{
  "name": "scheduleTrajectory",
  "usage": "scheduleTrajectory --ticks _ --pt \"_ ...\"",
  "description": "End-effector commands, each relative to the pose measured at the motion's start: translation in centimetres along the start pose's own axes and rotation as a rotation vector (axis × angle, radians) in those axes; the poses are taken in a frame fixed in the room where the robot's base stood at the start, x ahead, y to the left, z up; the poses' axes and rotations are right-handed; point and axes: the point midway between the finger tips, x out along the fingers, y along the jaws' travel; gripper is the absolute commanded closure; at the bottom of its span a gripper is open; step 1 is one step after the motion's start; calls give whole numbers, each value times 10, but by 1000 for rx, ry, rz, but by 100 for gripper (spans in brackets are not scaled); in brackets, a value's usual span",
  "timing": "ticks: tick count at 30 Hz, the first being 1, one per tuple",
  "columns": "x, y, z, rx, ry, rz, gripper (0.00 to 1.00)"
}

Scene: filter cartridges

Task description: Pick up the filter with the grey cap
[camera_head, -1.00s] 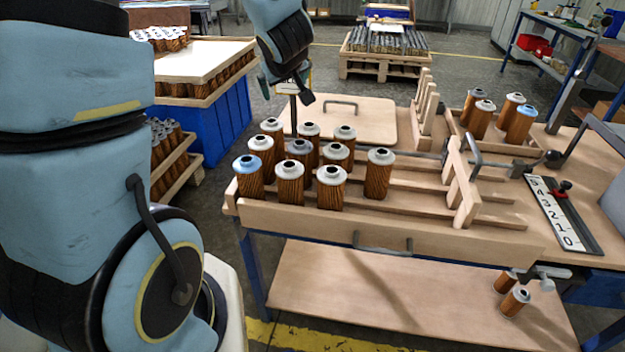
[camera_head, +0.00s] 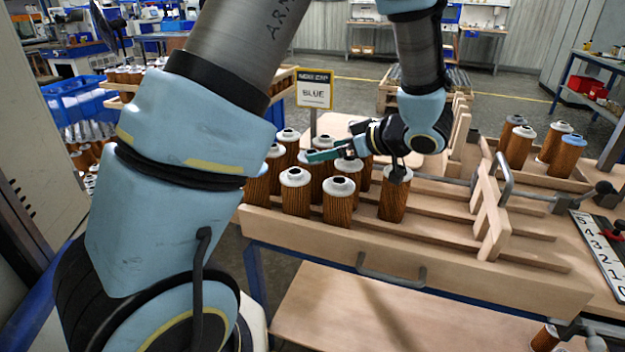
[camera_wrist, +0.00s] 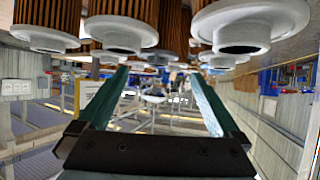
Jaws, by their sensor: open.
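Several wood-grain filters with pale caps stand upright in a wooden tray (camera_head: 300,228). In the wrist view the filters appear upside down; one cap (camera_wrist: 120,34) shows above the fingers, and nothing is held.
A second wooden tray at the right holds a few filters, including one with a blue cap (camera_head: 573,140). Wooden rails (camera_head: 490,215) and a metal handle (camera_head: 505,180) are right of the filters.

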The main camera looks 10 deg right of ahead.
Motion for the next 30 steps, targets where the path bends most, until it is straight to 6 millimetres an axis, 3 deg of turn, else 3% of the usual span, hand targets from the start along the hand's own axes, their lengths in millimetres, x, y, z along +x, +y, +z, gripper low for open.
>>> scheduleTrajectory --ticks 5,13,22,30 --pt "13 1 0 1 0 -1 0" --pt "51 3 0 1 0 -2 0" --pt "56 4 0 1 0 2 0" --pt "56 4 0 0 0 2 29"
